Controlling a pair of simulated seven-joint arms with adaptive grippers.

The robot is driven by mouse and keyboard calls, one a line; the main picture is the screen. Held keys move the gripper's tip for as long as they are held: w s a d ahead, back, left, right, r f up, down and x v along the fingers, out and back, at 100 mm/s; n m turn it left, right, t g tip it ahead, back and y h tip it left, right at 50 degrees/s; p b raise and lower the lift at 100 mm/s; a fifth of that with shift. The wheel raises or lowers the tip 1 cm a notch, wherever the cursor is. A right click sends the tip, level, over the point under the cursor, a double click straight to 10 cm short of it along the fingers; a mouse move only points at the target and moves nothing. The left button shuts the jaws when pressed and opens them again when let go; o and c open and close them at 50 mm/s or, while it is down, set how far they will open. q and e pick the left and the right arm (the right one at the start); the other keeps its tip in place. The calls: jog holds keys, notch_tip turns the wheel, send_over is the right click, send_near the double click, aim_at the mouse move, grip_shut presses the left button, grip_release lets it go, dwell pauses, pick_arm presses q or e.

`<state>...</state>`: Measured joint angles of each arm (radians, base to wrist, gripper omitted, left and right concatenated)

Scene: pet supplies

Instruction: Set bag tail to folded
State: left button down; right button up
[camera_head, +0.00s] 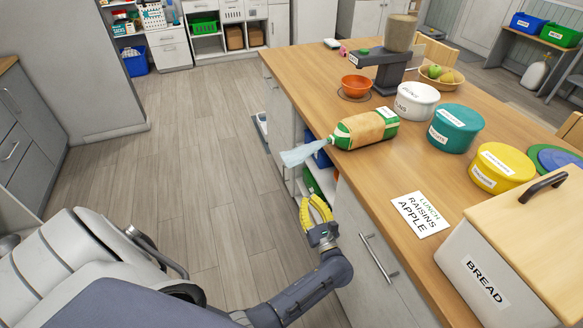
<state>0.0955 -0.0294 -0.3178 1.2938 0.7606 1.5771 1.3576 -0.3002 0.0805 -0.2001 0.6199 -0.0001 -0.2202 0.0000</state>
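A green and brown bag (367,128) lies on its side on the wooden counter near its left edge. Its pale blue, see-through tail (302,153) sticks out to the left past the counter edge, spread out and not folded.
An orange bowl (356,86), a grey scale-like stand (385,64), and white (416,101), teal (455,129) and yellow (501,168) tubs stand around the bag. A lunch note (420,214) and bread box (489,278) are nearer. Drawer handles stick out below the counter.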

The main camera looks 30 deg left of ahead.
aim_at(291, 167)
pick_arm(q)
jog(key=shift+w+a+r+n+g+y, duration=0.1)
jog(key=shift+w+a+r+n+g, duration=0.35)
jog(key=shift+a+r, duration=1)
jog(key=shift+w+a+r+n+g+y, duration=0.1)
jog(key=shift+w+a+r+n, duration=0.75)
jog(key=shift+a, duration=0.85)
jog(key=shift+w+a+r+n+g+y, duration=0.1)
jog(key=shift+w+a+r+n+g, duration=0.4)
jog(key=shift+a+r, duration=1)
jog(key=shift+w+a+f+t, duration=0.1)
jog(key=shift+w+t, duration=0.05)
jog(key=shift+t, duration=0.1)
